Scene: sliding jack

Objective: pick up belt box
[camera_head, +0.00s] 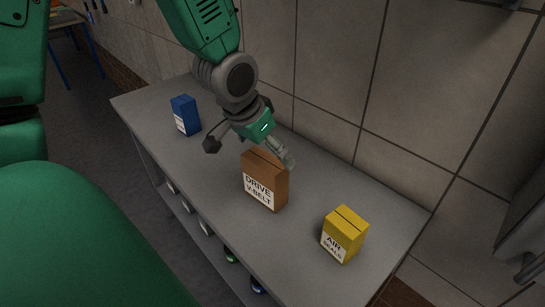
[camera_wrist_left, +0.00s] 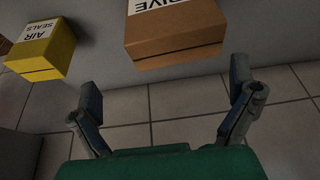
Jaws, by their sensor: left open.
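The belt box is a brown carton (camera_head: 265,181) labelled DRIVE V-BELT, upright on the grey bench. In the left wrist view the carton (camera_wrist_left: 175,40) lies ahead of the fingers, its label partly cut off by the top edge. My left gripper (camera_head: 281,153) is at the carton's rear top edge in the head view, partly overlapping it in the picture. In the left wrist view the gripper (camera_wrist_left: 163,95) has its two fingers spread wide, with nothing between them. I cannot tell whether a finger touches the carton. My right gripper is not in view.
A yellow AIR SEALS box (camera_head: 344,233) stands right of the carton, and a blue box (camera_head: 185,115) stands to its left. The grey bench (camera_head: 208,180) has bare room between the boxes. A tiled wall (camera_head: 330,70) runs behind it. Small items sit on a lower shelf.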

